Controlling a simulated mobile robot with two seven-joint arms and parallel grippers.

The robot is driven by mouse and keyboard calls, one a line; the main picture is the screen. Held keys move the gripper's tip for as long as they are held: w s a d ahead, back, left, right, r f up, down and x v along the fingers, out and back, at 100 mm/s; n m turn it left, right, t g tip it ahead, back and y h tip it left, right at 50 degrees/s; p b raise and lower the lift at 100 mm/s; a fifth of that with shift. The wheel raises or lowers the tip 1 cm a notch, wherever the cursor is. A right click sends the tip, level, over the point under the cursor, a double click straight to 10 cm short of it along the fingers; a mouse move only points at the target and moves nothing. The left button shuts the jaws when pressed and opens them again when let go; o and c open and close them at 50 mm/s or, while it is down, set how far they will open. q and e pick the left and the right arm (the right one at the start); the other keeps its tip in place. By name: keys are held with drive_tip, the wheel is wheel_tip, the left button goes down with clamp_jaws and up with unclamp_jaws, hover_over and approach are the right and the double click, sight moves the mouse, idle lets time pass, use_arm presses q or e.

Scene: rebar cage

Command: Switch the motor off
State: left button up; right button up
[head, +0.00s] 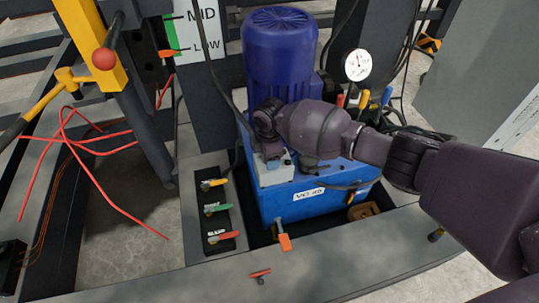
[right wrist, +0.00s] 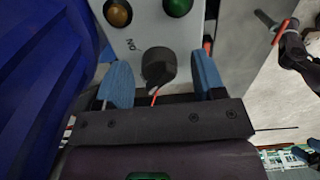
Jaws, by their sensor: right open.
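The motor (head: 283,55) is a large blue ribbed cylinder on a blue tank (head: 300,205). A light grey control box (head: 277,176) sits at the tank's front left corner. In the right wrist view its panel (right wrist: 198,38) carries a black rotary knob (right wrist: 158,66), with the word "ON" beside it and a thin red line below it. My right gripper (right wrist: 161,82) is open, with one blue finger on each side of the knob and a visible gap on both sides. In the head view my right arm hides part of the box and the knob. My left gripper is not in view.
An amber lamp (right wrist: 118,12) and a green lamp (right wrist: 177,6) sit on the panel above the knob. A pressure gauge (head: 357,65) stands behind my arm. Several coloured valve levers (head: 216,209) line the left. Red cables (head: 75,140) hang at far left.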

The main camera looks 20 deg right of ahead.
drive_tip(key=shift+r, duration=0.5)
wheel_tip(320, 180, up, 8)
drive_tip(key=p, duration=0.2)
drive_tip(key=shift+r+p, duration=0.25)
drive_tip(key=shift+p, duration=0.15)
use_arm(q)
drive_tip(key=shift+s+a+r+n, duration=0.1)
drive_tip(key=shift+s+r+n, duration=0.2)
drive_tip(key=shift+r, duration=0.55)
use_arm(e)
drive_tip(key=shift+r, duration=0.6)
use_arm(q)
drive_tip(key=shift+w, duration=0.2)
